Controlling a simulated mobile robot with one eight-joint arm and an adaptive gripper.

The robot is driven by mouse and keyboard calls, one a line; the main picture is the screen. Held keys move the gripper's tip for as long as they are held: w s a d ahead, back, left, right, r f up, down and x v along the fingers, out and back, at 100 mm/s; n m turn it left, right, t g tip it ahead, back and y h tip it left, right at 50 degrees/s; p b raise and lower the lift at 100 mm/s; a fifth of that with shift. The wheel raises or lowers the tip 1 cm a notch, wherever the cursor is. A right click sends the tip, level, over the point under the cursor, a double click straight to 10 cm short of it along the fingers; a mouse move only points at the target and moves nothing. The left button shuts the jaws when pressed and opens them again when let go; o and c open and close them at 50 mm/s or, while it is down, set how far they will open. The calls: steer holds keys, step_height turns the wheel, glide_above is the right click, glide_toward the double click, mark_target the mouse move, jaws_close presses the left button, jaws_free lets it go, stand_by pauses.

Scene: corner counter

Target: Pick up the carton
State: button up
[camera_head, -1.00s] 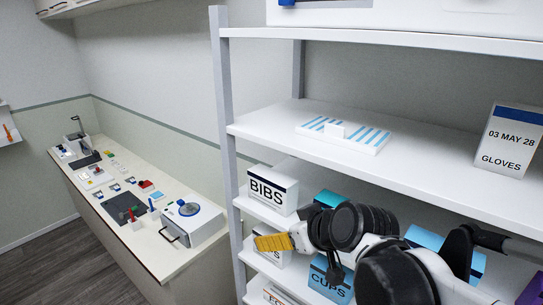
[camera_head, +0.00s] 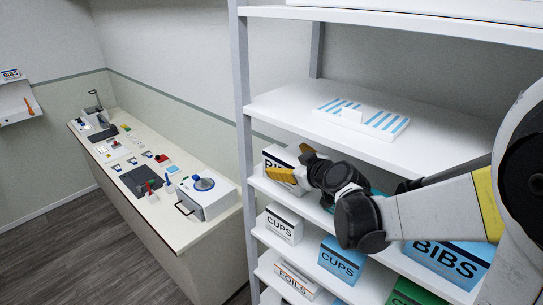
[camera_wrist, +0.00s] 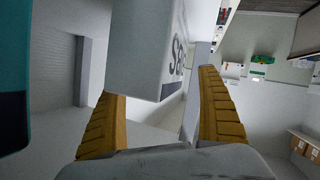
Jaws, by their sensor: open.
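A white carton (camera_head: 275,155) lettered BIBS with a dark top band stands at the left end of a shelf, partly hidden by my gripper. My gripper (camera_head: 292,166) is at its front right, with yellow fingers apart. In the wrist view, a white carton (camera_wrist: 142,50) with partly visible dark lettering reaches into the space between the two fingers of my open gripper (camera_wrist: 160,88). The fingers do not look closed on it. Whether either finger touches it I cannot tell.
A white CUPS carton (camera_head: 284,224), a blue CUPS carton (camera_head: 342,260) and a blue BIBS carton (camera_head: 450,262) stand on the shelf below. A flat blue-striped box (camera_head: 361,117) lies on the shelf above. A grey post (camera_head: 241,110) stands close left of my gripper.

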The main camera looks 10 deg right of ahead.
steer(key=shift+x, duration=0.9)
steer(key=shift+s, duration=0.2)
steer(key=shift+c, duration=1)
steer(key=c, duration=1.4)
steer(key=shift+c, duration=0.2)
